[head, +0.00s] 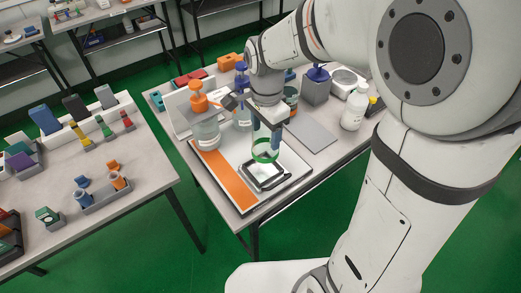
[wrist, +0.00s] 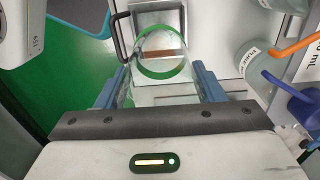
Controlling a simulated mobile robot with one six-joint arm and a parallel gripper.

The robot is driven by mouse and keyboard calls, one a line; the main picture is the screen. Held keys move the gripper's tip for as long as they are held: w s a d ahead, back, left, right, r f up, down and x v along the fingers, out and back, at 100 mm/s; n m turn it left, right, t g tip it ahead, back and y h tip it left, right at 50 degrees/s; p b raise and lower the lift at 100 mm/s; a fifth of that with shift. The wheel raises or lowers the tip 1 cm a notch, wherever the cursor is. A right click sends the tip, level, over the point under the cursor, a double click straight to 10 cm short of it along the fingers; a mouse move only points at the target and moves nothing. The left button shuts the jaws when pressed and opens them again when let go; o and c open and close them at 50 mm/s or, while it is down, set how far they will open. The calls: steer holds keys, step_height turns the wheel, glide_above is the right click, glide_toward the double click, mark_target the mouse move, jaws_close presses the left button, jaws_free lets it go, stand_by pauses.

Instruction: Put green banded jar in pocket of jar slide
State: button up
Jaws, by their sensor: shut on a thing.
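The green banded jar (head: 264,157) is clear glass with a green ring. My gripper (head: 266,140) is shut on it, with the blue fingers on either side. In the wrist view the jar (wrist: 166,75) sits between the fingertips of my gripper (wrist: 155,74), and I look through it. The jar slide (head: 277,179), a pale piece with a dark handle, lies on a white board under the jar. In the wrist view the slide's dark handle (wrist: 117,36) shows left of the jar. The jar covers part of the slide and its pocket; I cannot tell whether it touches them.
A large jar with an orange pump (head: 205,127) stands close left of my gripper, with a blue-pump bottle (head: 242,100) behind. An orange strip (head: 218,168) marks the board's left side. A white bottle (head: 354,108) and a grey plate (head: 310,134) are to the right.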

mark_target(264, 148)
step_height(264, 148, down, 2)
steer(key=shift+w+a+f, duration=0.1)
steer(key=shift+a+f, duration=0.05)
steer(key=shift+f, duration=0.05)
steer(key=shift+f+b, duration=0.3)
steer(key=shift+f, duration=1.75)
steer(key=o, duration=1.1)
steer(key=shift+o, duration=0.2)
step_height(264, 148, up, 12)
steer(key=p, duration=0.1)
steer(key=s+d+f+n+t, duration=0.1)
steer(key=s+d+n+t, duration=0.1)
steer(key=s+d+n, duration=0.9)
steer(key=shift+s+d, duration=0.35)
steer(key=shift+s, duration=0.45)
